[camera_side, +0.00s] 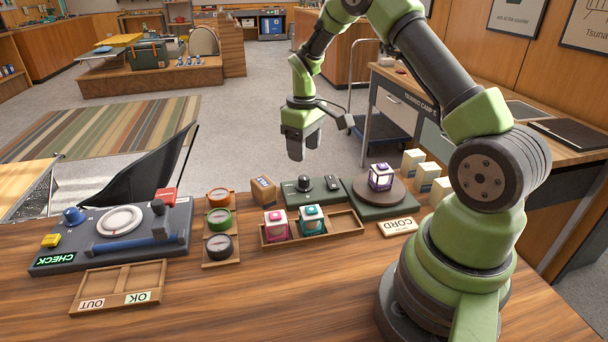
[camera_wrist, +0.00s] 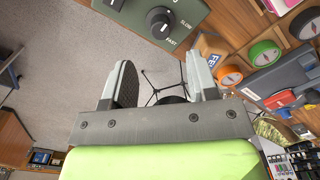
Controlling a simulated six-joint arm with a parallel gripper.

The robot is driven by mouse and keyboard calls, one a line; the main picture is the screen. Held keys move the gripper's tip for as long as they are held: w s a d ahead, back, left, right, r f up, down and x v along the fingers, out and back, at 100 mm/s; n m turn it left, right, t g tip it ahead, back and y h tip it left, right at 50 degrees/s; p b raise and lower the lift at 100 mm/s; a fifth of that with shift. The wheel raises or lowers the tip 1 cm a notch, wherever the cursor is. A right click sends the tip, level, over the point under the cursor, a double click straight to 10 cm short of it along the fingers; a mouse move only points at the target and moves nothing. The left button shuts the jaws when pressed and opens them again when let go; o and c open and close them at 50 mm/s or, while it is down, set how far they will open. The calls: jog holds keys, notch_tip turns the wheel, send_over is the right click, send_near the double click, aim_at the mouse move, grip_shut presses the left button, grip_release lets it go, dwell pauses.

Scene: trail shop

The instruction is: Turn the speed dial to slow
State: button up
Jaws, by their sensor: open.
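The speed dial (camera_wrist: 160,23) is a round black knob with a pale mark on a green control box (camera_wrist: 130,10), in the wrist view at the top. The words SLOW and FAST are printed to its right and lower right. I cannot tell exactly where its mark points. In the side view the dial (camera_side: 304,183) shows small on the green box (camera_side: 297,198). My gripper (camera_side: 303,148) hangs above and behind the box, apart from it. Its two fingers are spread and empty, as the wrist view (camera_wrist: 165,88) also shows.
A dark switch (camera_side: 331,182) sits beside the dial. Air around my gripper is clear.

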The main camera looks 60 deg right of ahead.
aim_at(304, 177)
notch_tip(304, 177, down, 8)
jog(key=shift+r, duration=0.2)
jog(key=c, duration=0.9)
